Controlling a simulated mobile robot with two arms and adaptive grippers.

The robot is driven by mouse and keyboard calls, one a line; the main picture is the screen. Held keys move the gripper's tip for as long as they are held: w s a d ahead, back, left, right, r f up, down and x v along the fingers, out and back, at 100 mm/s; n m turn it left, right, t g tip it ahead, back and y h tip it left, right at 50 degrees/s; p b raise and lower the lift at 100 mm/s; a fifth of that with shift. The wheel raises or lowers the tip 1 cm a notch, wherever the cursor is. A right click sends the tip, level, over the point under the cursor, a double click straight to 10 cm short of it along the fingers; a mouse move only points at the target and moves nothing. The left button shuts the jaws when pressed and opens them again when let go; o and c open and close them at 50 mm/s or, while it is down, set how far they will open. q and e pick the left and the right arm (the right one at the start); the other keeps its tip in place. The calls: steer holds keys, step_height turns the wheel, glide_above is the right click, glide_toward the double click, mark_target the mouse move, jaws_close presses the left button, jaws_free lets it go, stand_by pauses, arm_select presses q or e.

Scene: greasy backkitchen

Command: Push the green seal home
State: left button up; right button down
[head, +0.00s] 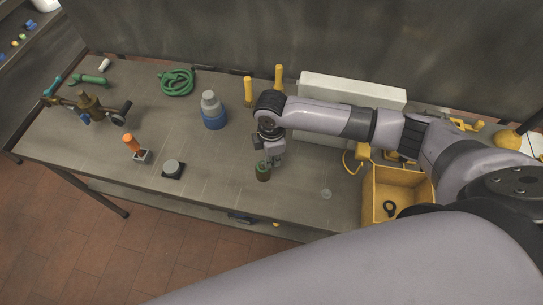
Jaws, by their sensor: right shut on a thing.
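My right gripper (268,160) points down over the front middle of the bench. It is shut on a small dark green cylinder (263,173), which stands upright below the fingers. This may be the green seal; its lower end is at or near the bench top, and I cannot tell whether it touches. A small pale greenish disc (326,193) lies flat to the right of it. A black square block with a round grey top (173,169) sits to the left, apart from the gripper. My left gripper is not in view.
A yellow bin (376,208) holding a black ring stands at right. A blue-grey bottle (213,111), a coiled green hose (177,82), an orange-handled piece (131,143) and a brass valve (89,103) stand left. A white box (345,91) lies behind my arm. The bench front is mostly clear.

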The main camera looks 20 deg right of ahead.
stand_by(0.3)
steer(key=c, duration=1.7)
jaws_free()
steer(key=shift+o, duration=0.2)
step_height(320, 180, up, 12)
steer(key=shift+f, duration=0.1)
